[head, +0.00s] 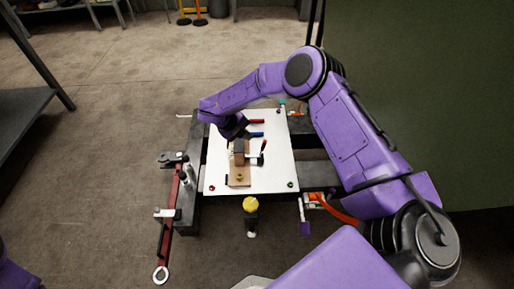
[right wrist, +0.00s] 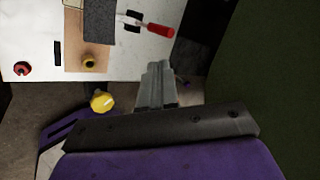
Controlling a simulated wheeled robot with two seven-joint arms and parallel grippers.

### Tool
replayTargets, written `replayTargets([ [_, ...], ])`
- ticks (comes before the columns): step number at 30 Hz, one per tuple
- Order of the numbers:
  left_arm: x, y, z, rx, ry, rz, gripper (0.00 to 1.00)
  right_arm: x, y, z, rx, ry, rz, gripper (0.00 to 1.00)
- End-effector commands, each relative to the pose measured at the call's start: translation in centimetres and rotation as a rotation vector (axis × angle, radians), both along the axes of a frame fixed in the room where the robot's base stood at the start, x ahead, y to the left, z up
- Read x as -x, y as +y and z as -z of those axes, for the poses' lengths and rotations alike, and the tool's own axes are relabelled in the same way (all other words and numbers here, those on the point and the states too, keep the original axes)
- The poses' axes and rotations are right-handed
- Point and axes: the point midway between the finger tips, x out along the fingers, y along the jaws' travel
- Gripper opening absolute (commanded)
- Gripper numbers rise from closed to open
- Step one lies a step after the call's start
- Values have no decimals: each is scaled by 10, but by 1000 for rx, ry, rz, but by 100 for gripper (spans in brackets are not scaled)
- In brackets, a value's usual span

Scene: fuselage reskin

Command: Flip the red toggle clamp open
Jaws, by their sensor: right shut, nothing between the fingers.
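The red toggle clamp (head: 263,147) is on the white panel (head: 275,175), at the right side of a brown wooden block (head: 238,178). Its red handle also shows in the right wrist view (right wrist: 160,29), joined to a thin metal arm and dark bases. My right gripper (head: 240,137) is over the panel, just left of the clamp in the head view. Its fingers (right wrist: 157,85) are shut and empty in the right wrist view, apart from the handle. My left gripper is not in view.
A yellow-topped item (head: 251,205) stands at the front edge. A long red wrench-like tool (head: 170,215) lies at the left. A green wall (head: 430,100) is close on the right.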

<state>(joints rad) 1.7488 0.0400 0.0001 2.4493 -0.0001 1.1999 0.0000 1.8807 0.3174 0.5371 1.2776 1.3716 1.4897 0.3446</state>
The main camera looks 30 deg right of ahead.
Motion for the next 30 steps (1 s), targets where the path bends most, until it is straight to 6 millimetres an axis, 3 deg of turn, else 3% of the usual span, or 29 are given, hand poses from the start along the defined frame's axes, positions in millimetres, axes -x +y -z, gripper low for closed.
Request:
replayTargets([
  [1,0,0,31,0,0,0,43,-15,2,13,-77,-55,132,0],
  [3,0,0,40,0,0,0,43,-29,7,4,-170,-99,273,0],
  [9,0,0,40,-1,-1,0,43,-40,12,-12,-254,-131,387,0],
  [17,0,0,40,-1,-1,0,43,-38,11,-10,-249,-129,382,0],
  [20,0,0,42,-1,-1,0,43,-37,7,1,-248,-126,382,0],
  [30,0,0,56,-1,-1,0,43,-30,-13,71,-246,-126,382,0],
])
